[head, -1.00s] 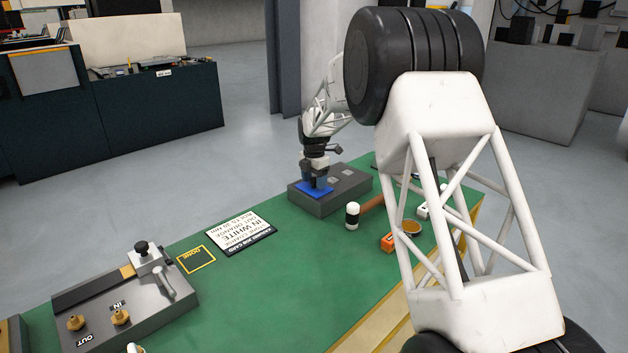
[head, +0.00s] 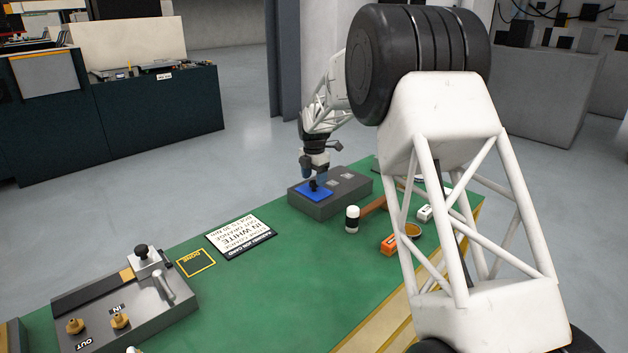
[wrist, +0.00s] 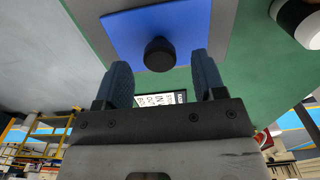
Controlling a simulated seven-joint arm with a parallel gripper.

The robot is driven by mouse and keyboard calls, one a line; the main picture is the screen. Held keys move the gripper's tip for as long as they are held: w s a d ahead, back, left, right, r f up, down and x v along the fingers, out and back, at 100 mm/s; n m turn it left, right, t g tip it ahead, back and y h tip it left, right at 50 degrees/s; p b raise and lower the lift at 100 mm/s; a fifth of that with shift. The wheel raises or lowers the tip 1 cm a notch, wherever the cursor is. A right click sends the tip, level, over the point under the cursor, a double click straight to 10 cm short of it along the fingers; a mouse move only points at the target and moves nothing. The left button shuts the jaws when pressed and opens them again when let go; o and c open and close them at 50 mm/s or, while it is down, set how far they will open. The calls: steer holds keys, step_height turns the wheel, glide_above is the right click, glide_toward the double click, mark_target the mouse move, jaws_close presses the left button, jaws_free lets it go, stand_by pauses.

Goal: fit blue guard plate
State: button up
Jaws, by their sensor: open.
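The blue guard plate (head: 303,192) lies flat on the left part of a grey block (head: 330,205) on the green bench. A black knob (head: 314,185) stands up from the plate. My gripper (head: 312,174) is over the plate with its fingers pointing down. In the wrist view the open fingers (wrist: 160,66) are on either side of the knob (wrist: 160,54), with gaps between them and it. The blue plate (wrist: 200,22) also shows there, beyond the fingers. How the plate's underside sits on the block is hidden.
A job card (head: 241,240), a yellow DONE square (head: 196,262) and a grey fixture (head: 125,305) are to the left. The front middle of the bench is clear.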

steer(key=shift+r, duration=1.25)
steer(key=shift+r, duration=0.1)
step_height(320, 180, up, 8)
stand_by(0.4)
steer(key=shift+s+d, duration=0.1)
stand_by(0.4)
